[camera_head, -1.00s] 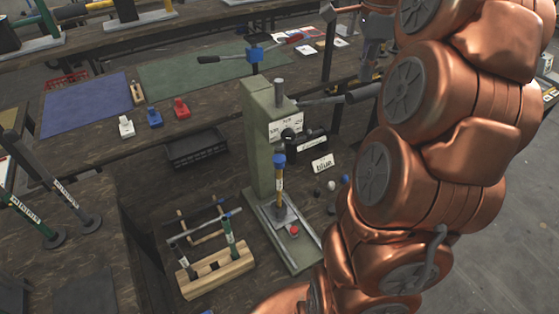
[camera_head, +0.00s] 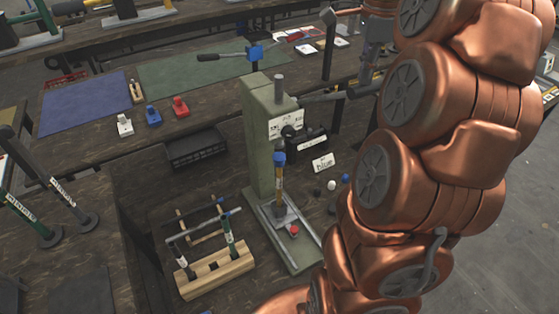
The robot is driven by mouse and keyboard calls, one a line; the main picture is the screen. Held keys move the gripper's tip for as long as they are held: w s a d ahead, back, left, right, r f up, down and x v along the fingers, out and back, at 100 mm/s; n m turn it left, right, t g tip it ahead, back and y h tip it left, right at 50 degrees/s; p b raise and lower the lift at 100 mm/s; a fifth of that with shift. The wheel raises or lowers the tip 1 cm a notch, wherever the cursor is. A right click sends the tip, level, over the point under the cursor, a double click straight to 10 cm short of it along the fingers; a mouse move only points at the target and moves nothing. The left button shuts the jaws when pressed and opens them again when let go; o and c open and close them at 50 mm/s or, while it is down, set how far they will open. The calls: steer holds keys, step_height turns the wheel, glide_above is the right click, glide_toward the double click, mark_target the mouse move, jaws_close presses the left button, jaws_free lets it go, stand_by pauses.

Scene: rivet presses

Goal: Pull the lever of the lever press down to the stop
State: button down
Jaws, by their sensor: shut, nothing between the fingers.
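The lever press is a tall green column (camera_head: 257,135) on a flat base plate, standing on the brown bench in the middle of the view. Its grey lever (camera_head: 322,98) sticks out to the right from the upper column, close to level. The lever's dark grip lies by my gripper (camera_head: 374,75). My gripper points down at the upper right with its fingers shut. Its tips are small and partly hidden, so I cannot tell whether they touch the grip. A blue-topped ram (camera_head: 279,160) stands above a red piece (camera_head: 294,230) on the plate.
My copper arm fills the right side. A wooden rack (camera_head: 217,275) with hammers stands left of the press base. A black tray (camera_head: 196,147) lies behind it. Labelled rods (camera_head: 70,203) stand at left.

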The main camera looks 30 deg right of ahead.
mark_target(368, 91)
steer(key=shift+f+b, duration=0.4)
steer(key=shift+f, duration=0.15)
steer(key=shift+s+f+b, duration=0.4)
steer(key=shift+f+b, duration=0.25)
steer(key=shift+b, duration=0.1)
steer(key=shift+s+f+b, duration=0.4)
steer(key=shift+f+b, duration=0.2)
steer(key=shift+b, duration=0.15)
steer(key=shift+f, duration=0.1)
steer(key=shift+s+f+b, duration=0.35)
steer(key=shift+f+b, duration=0.35)
steer(key=shift+b, duration=0.1)
steer(key=shift+s+f+b, duration=0.3)
steer(key=shift+f+b, duration=0.4)
steer(key=shift+b, duration=0.1)
steer(key=shift+f, duration=0.1)
steer(key=shift+s+f+b, duration=0.25)
steer(key=shift+f+b, duration=0.45)
steer(key=shift+b, duration=0.05)
steer(key=shift+s+f+b, duration=0.25)
steer(key=shift+f+b, duration=0.45)
